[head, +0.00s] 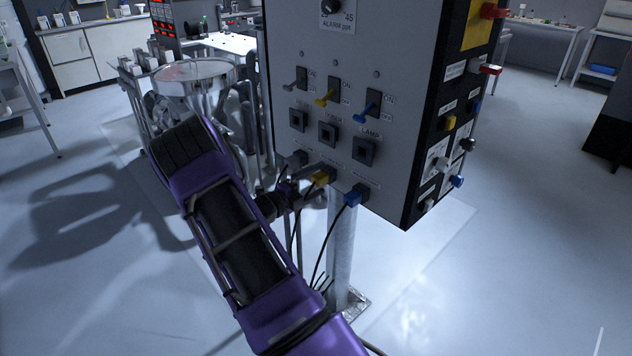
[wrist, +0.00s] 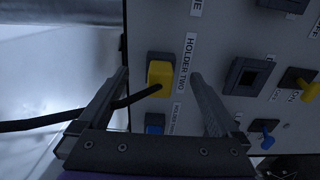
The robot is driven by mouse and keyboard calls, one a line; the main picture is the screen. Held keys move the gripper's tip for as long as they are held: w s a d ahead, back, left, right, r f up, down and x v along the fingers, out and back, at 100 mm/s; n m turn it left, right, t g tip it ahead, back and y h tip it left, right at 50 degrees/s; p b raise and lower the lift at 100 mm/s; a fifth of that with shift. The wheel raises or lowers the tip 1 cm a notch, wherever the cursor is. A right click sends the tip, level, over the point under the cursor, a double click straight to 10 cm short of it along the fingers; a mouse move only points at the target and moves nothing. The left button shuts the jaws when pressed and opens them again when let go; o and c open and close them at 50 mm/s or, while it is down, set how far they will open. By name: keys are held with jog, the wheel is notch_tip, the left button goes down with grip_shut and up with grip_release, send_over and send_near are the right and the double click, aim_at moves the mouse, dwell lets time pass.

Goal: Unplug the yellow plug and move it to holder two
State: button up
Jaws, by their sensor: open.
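The yellow plug (head: 322,177) sits in the middle position of the bottom row on the grey panel. In the wrist view the yellow plug (wrist: 160,74) is seated beside the label HOLDER TWO (wrist: 188,62), and its black cable runs left. My gripper (wrist: 159,73) is open, with one finger on each side of the plug and a visible gap on both sides. In the head view my gripper (head: 289,190) is at the plug's left, partly hidden by my arm. The middle socket (head: 328,133) above the plug is empty.
The blue plug (head: 354,195) is at the right in the same row, close to my gripper, and also shows in the wrist view (wrist: 154,123). Yellow (head: 326,97) and blue (head: 371,108) levers stick out above. Cables hang beside the metal post (head: 341,240).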

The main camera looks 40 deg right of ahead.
aim_at(315, 182)
jog(key=shift+a, duration=0.15)
jog(key=shift+s+a+p, duration=0.15)
jog(key=shift+a+p, duration=0.35)
jog(key=shift+a, duration=0.95)
jog(key=shift+s+a+p, duration=0.1)
jog(key=shift+a+p, duration=0.35)
jog(key=shift+a, duration=0.95)
jog(key=s+a, duration=0.1)
jog(key=a, duration=1.6)
jog(key=shift+s+a, duration=0.15)
jog(key=shift+a, duration=0.05)
